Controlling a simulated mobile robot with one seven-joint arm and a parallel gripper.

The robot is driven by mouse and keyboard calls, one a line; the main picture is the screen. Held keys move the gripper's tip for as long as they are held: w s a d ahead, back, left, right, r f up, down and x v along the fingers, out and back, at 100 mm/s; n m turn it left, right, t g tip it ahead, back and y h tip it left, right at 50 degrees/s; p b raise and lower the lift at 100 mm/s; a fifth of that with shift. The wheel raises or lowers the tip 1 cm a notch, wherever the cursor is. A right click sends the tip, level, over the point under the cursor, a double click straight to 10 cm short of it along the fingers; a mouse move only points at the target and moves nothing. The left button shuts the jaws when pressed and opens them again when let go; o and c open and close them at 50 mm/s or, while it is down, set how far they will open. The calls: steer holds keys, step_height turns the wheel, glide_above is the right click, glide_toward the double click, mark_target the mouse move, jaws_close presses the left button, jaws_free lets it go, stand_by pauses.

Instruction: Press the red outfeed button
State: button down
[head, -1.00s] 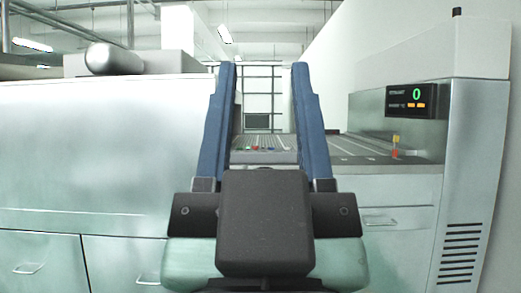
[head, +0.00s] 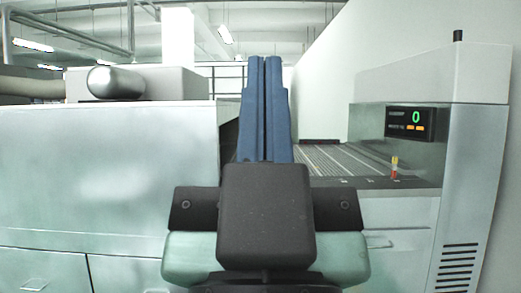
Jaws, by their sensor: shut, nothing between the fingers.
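My gripper (head: 264,60) points straight ahead in the middle of the head view. Its two blue fingers are together and nothing shows between them. The red outfeed button cannot be made out now. The small panel with coloured dots, seen between the fingers earlier, is hidden behind the shut fingers. A small upright yellow-and-red piece (head: 394,168) stands on the right-hand counter, to the right of my gripper and apart from it. I cannot tell what it is.
A large pale machine cabinet (head: 100,170) fills the left. A ridged grey conveyor bed (head: 335,160) runs back behind the fingers on the right. A tall housing (head: 470,130) with a display (head: 409,122) reading green 0 stands at the right.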

step_height(320, 180, up, 14)
steer(key=p, duration=1.1)
steer(key=shift+r+p, duration=0.25)
steer(key=shift+p, duration=0.15)
